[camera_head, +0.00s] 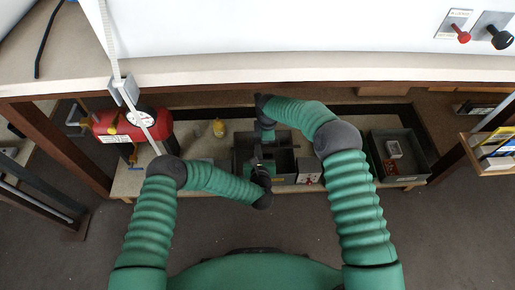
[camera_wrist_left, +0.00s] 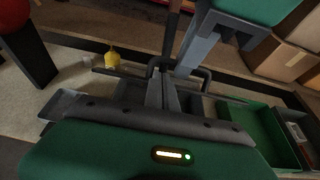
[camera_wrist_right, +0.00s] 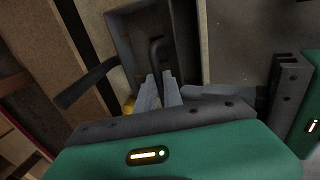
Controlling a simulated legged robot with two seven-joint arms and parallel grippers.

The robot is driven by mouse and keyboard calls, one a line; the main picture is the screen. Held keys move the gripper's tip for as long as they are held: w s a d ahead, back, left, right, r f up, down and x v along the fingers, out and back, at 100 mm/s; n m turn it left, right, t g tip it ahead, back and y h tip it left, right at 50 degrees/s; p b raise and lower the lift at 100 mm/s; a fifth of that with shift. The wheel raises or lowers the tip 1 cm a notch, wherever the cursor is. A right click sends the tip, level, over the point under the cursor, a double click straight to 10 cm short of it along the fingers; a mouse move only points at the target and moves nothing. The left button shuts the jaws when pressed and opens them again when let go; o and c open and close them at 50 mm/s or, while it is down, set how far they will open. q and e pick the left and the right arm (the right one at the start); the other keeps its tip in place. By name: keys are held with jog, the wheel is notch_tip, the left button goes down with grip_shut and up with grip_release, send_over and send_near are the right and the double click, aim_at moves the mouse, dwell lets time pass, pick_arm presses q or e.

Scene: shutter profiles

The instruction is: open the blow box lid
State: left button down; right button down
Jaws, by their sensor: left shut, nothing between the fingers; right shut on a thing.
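The blow box (camera_head: 284,163) is a dark grey box on the low shelf under the white-topped table. In the right wrist view a grey panel (camera_wrist_right: 127,35), perhaps its lid, stands with a dark bent handle (camera_wrist_right: 155,48) in front. My right gripper (camera_wrist_right: 160,85) is shut on this handle; its tips hide the grip. It shows from above in the left wrist view (camera_wrist_left: 198,48). My left gripper (camera_head: 258,160) is close in front of the box. In the left wrist view its fingers (camera_wrist_left: 164,85) are together and empty, beside a dark handle (camera_wrist_left: 155,66); contact is unclear.
A red tank (camera_head: 130,125) and a yellow object (camera_head: 219,128) stand left of the box. A dark tray (camera_head: 421,151) with small items lies to the right. The table edge (camera_head: 260,72) overhangs the shelf. My arms are close together over the box.

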jog(key=shift+s+f, duration=0.1)
jog(key=shift+s, duration=0.2)
pick_arm(q)
jog(key=shift+w+a+r, duration=0.2)
jog(key=shift+w, duration=0.3)
pick_arm(e)
jog(key=shift+s+a, duration=0.1)
pick_arm(q)
jog(key=shift+r, duration=0.1)
pick_arm(e)
jog(key=shift+s+f, duration=0.1)
jog(key=shift+f, duration=0.05)
pick_arm(q)
jog(key=shift+w+r, duration=0.55)
jog(key=shift+r, duration=0.15)
jog(key=shift+w+d, duration=0.1)
pick_arm(e)
jog(key=shift+f, duration=0.1)
pick_arm(q)
jog(key=shift+f, duration=0.2)
pick_arm(e)
jog(key=c, duration=1.5)
grip_release()
pick_arm(q)
jog(key=shift+s+f, duration=0.1)
jog(key=shift+s, duration=0.1)
pick_arm(e)
jog(key=shift+r, duration=0.2)
